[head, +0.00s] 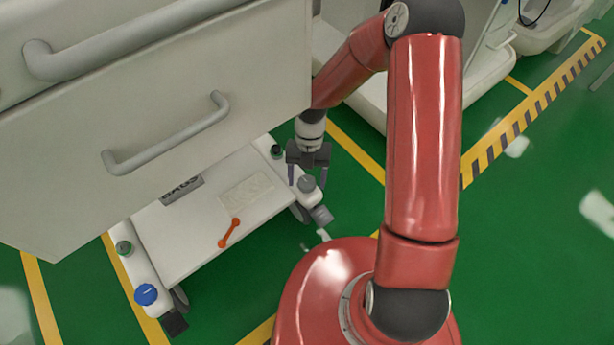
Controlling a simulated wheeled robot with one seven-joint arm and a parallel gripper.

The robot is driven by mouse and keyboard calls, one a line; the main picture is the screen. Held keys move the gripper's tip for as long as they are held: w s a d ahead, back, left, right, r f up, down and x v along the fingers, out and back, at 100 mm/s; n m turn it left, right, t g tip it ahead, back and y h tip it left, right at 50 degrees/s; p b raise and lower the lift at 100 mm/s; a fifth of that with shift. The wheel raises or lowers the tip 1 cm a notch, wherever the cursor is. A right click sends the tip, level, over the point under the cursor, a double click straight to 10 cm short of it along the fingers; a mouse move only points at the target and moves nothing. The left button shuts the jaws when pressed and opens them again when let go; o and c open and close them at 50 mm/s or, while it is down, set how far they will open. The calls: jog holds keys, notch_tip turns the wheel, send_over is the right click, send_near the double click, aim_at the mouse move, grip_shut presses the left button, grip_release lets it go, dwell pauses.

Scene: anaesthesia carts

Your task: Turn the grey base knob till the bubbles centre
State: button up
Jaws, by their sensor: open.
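The grey base knob (307,184) sits on the right front corner of the cart's white base (190,240). My gripper (307,177) points down over this knob. Its jaws are open, with one finger to the left of the knob and one to the right. I cannot tell whether the fingers touch it. I cannot make out any bubbles in this view. A dark plate with lettering (181,190) and a pale label panel (247,190) lie on the base, too small to read.
A blue knob (146,294), a grey-green knob (123,247) and a dark green knob (277,151) sit at other base corners. An orange wrench-like piece (229,232) lies on the base. The drawer front (240,75) overhangs it.

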jog(key=c, duration=1)
jog(key=shift+r, duration=0.1)
jog(key=m+y+p, duration=0.1)
jog(key=m, duration=0.2)
jog(key=shift+d+m+t+p, duration=0.15)
jog(key=shift+m+t+p, duration=0.15)
jog(key=shift+m+p, duration=0.1)
jog(key=m+y, duration=0.1)
jog(key=m, duration=0.1)
jog(key=m+t+y+p, duration=0.1)
jog(key=m, duration=0.2)
jog(key=shift+s+d+m+t, duration=0.1)
jog(key=shift+s+m+t, duration=0.05)
jog(key=shift+m+t, duration=0.15)
jog(key=m+t, duration=0.1)
jog(key=m, duration=0.2)
jog(key=m+t, duration=0.1)
jog(key=m, duration=0.2)
jog(key=shift+s+y, duration=0.15)
jog(key=shift+y, duration=0.25)
jog(key=m+t+b, duration=0.2)
jog(key=m, duration=0.2)
jog(key=shift+s, duration=0.1)
jog(key=shift+m+t+h+b, duration=0.3)
jog(key=shift+m+t+b, duration=0.15)
jog(key=shift+m, duration=0.95)
